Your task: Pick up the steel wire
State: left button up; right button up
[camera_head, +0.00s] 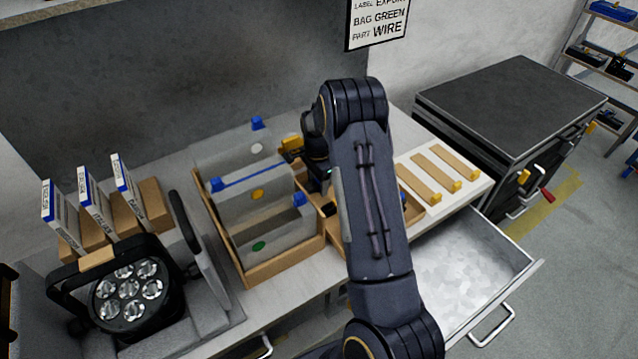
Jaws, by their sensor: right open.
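My right arm comes up from the bottom of the picture and bends left. Its open gripper (291,157) is over the back right of a cardboard box (282,262) with upright grey bags. A small yellow piece (291,143) shows right at the gripper; I cannot tell whether they touch. I cannot make out the steel wire; my arm hides part of the parts tray (413,207) to the right of the box. The bags carry white, yellow and green dots; the green-dot bag (262,244) is in front. My left gripper is not in view.
A black par can (128,290) stands at the left, before several label boxes (98,215). A sign (377,24) on the wall reads export, green, wire. Wooden strips with yellow ends (436,172) lie on the right. An open drawer (470,270) juts out below the bench.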

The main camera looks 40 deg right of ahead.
jog(key=c, duration=1.1)
jog(key=shift+r, duration=0.1)
